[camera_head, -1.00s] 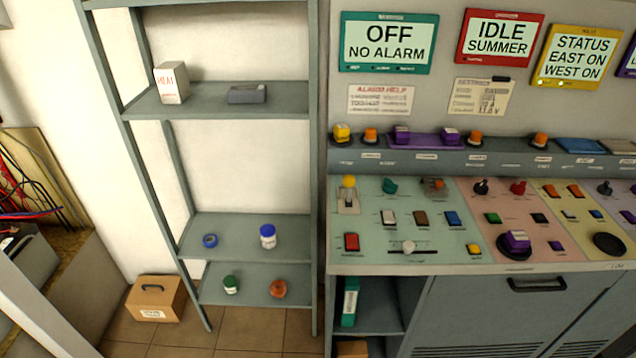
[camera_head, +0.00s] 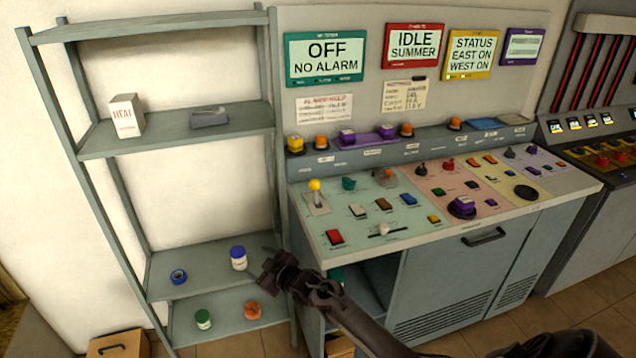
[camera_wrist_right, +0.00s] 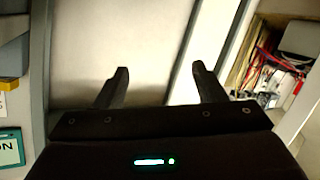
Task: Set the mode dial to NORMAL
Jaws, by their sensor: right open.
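The console (camera_head: 330,250) has coloured panels with several knobs, buttons and switches. Its small labels are too small to read, so I cannot tell for sure which control is the mode dial. Knobs include a teal one (camera_head: 348,183), a purple one on a round black base (camera_head: 462,206) and a flat black round one (camera_head: 526,192). My right gripper (camera_head: 266,273) is in front of the shelf, left of the console and apart from the knobs. In the right wrist view its two fingers (camera_wrist_right: 160,72) are spread with nothing between them. My left gripper is out of view.
A grey shelf unit (camera_head: 205,145) stands left of the console, holding a white box (camera_head: 126,117), a blue-lidded jar (camera_head: 238,258) and other small items. Display screens (camera_head: 325,59) are above the console. A cardboard box (camera_head: 118,346) is on the floor.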

